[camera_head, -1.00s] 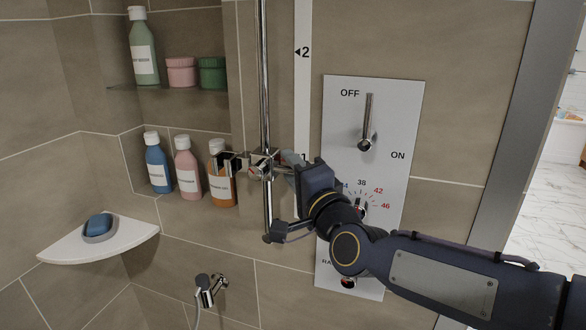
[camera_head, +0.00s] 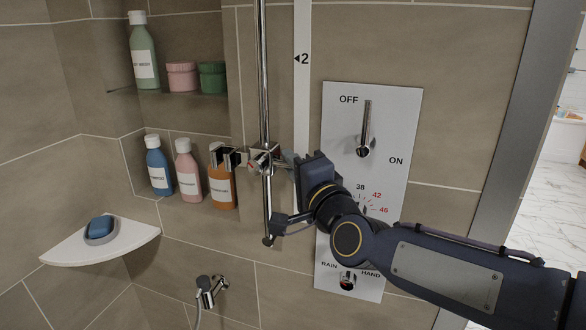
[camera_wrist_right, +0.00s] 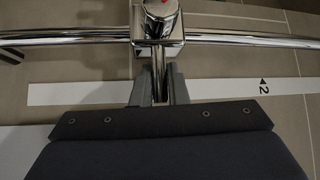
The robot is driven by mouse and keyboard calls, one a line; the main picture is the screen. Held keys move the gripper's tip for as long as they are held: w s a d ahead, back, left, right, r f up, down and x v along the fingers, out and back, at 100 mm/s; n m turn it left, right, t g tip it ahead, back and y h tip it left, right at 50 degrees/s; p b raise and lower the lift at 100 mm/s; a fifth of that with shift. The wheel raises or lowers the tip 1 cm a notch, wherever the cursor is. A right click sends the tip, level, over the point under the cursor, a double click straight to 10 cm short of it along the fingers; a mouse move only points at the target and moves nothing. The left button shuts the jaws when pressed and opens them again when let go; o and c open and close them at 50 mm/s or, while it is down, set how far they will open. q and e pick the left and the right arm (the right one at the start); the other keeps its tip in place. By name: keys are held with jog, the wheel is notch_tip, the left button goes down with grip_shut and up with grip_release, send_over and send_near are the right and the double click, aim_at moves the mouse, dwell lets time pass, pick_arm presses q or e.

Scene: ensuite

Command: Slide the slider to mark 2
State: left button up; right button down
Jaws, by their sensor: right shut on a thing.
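The chrome slider (camera_head: 263,160) sits on the vertical shower rail (camera_head: 264,80), well below mark 2 (camera_head: 304,59) on the white scale strip (camera_head: 302,110). My right gripper (camera_head: 289,165) is beside the slider on its right, shut on its short lever. In the right wrist view, the gripper (camera_wrist_right: 160,88) has its fingers on both sides of the chrome lever, below the slider body (camera_wrist_right: 160,25) with its red spot. Mark 2 (camera_wrist_right: 263,88) lies off to the right there. My gripper hides the strip's lower part in the head view. My left gripper is not in view.
A control panel (camera_head: 390,115) with a lever and dials is close to the right, partly behind my right arm. Several bottles (camera_head: 221,186) stand in the niche left of the rail. A soap dish shelf (camera_head: 65,243) is lower left. The rail above the slider is clear.

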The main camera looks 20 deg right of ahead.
notch_tip(320, 180, up, 18)
jog(key=p, duration=1.1)
jog(key=shift+d+r+p, duration=0.1)
jog(key=shift+r+p, duration=0.05)
jog(key=shift+p, duration=0.2)
jog(key=c, duration=1.4)
grip_release()
jog(key=shift+f, duration=0.2)
jog(key=shift+c, duration=0.2)
jog(key=shift+s, duration=0.1)
jog(key=b+v, duration=0.1)
jog(key=v, duration=0.6)
jog(key=shift+s, duration=0.35)
jog(key=shift+f, duration=0.1)
